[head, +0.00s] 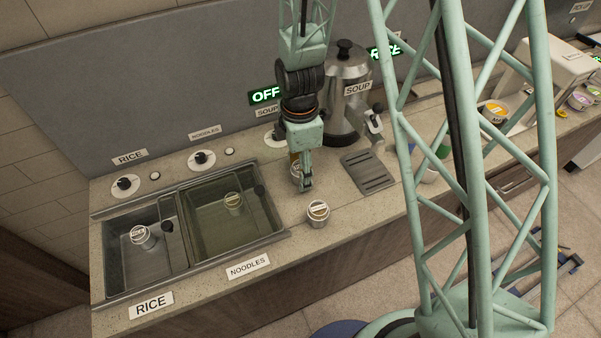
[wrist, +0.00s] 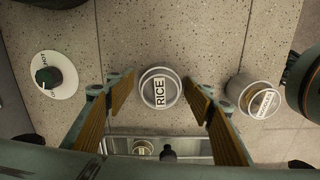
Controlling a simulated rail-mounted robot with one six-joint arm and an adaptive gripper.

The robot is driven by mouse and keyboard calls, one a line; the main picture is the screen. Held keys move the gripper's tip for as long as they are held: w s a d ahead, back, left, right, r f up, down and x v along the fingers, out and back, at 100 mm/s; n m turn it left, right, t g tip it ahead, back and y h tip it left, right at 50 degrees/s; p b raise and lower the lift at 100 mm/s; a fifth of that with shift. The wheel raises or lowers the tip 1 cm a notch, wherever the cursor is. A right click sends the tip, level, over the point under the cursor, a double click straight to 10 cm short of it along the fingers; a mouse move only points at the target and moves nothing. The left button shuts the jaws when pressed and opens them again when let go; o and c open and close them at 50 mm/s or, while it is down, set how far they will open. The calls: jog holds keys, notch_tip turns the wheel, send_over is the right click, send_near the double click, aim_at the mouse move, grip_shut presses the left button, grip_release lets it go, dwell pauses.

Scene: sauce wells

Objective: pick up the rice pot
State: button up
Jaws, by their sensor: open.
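The rice pot (wrist: 160,88), a small round metal pot with a white RICE label on its lid, stands upright on the counter in the wrist view. My gripper (wrist: 160,86) is open, with one finger on each side of the pot in that view. I cannot tell if the fingertips are level with it or above it. In the head view my gripper (head: 303,180) points down at the counter and hides most of the pot behind it. No contact shows.
A second labelled pot (head: 318,213) stands close by, at the right in the wrist view (wrist: 262,101). Two sunken wells (head: 280,228) to the left each hold a pot. A soup urn (head: 345,95) and drip grate (head: 368,173) are to the right. A control knob (wrist: 52,75) is at left.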

dwell(0.4)
jog(key=c, duration=1)
jog(key=shift+r, duration=0.15)
jog(key=shift+r+p, duration=0.55)
jog(key=shift+r, duration=4.3)
